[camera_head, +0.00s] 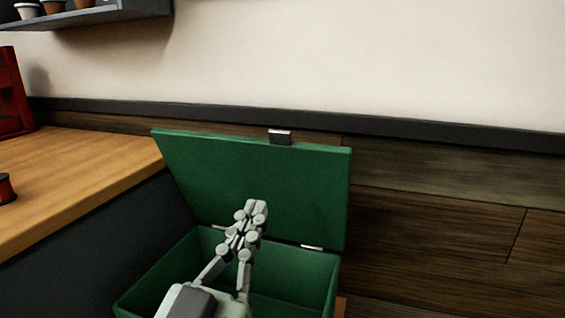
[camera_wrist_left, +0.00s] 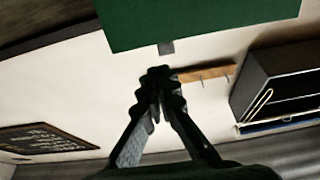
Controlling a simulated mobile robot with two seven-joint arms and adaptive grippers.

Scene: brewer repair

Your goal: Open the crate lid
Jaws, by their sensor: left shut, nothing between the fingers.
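The green crate (camera_head: 318,283) stands at the lower middle of the head view. Its green lid (camera_head: 300,190) is raised and tilted back toward the wall, with a small grey latch (camera_head: 280,136) at its top edge. Hinges show between lid and crate. My left gripper (camera_head: 257,210) is shut and empty, in front of the raised lid and above the crate opening. Whether it touches the lid cannot be told. In the left wrist view, my left gripper (camera_wrist_left: 158,72) shows shut, with the lid (camera_wrist_left: 200,22) and its latch (camera_wrist_left: 166,47) beyond the tips. My right gripper is not in view.
A wooden counter (camera_head: 80,175) with a dark side panel stands left of the crate, holding a red machine (camera_head: 12,95) and a dark-red spool-like object (camera_head: 6,188). A shelf (camera_head: 90,14) with small pots hangs upper left. Wood panelling (camera_head: 440,230) lies behind and right.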

